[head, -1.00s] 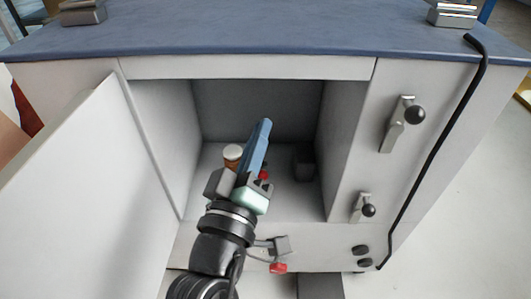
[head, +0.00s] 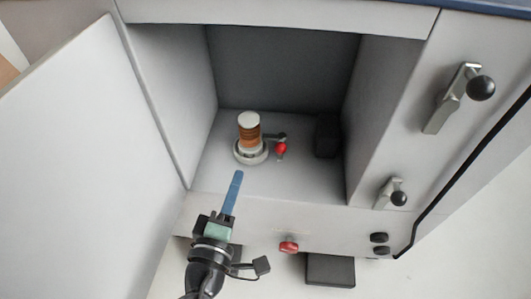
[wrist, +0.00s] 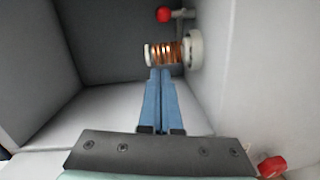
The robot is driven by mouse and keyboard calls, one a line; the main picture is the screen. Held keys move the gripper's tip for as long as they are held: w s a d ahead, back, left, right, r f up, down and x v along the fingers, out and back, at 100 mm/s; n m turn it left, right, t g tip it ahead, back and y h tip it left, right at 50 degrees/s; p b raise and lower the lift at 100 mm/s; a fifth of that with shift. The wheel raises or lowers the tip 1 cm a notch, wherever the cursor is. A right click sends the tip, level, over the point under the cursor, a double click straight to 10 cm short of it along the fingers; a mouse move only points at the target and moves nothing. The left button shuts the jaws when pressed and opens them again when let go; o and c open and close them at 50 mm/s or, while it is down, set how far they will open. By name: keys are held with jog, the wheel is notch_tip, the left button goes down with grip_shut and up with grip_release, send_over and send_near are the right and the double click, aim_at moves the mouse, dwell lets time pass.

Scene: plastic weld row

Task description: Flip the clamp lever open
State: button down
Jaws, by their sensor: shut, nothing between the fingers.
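A lever with a red knob (head: 281,148) stands inside the open cabinet (head: 280,70), beside a copper-wound spool (head: 250,133) on a round white base (head: 251,155). The lever's short dark arm reaches from near the spool. In the wrist view the red knob (wrist: 164,14) and the spool (wrist: 165,54) lie beyond the fingertips. My gripper (head: 238,174) has long blue fingers, shut and empty, at the front of the cabinet opening, short of the spool. In the wrist view the fingertips (wrist: 158,72) overlap the spool's lower edge; contact is not apparent.
The cabinet door (head: 70,150) stands open at the left. A dark block (head: 327,135) sits inside at the right. A red button (head: 289,246) is on the front below the opening. Two black-ball handles (head: 480,88) (head: 397,198) and a black cable (head: 470,165) are on the right panel.

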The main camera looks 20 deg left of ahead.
aim_at(277, 145)
jog(key=b+x, duration=0.1)
jog(key=x, duration=0.7)
jog(key=shift+w+d+f, duration=0.1)
jog(key=shift+w+d, duration=0.2)
jog(key=shift+d, duration=0.25)
jog(key=shift+w+d+f, duration=0.1)
jog(key=shift+w+d, duration=0.2)
jog(key=shift+d, duration=0.25)
jog(key=shift+w+d+f, duration=0.15)
jog(key=shift+w+d, duration=0.2)
jog(key=shift+d, duration=0.4)
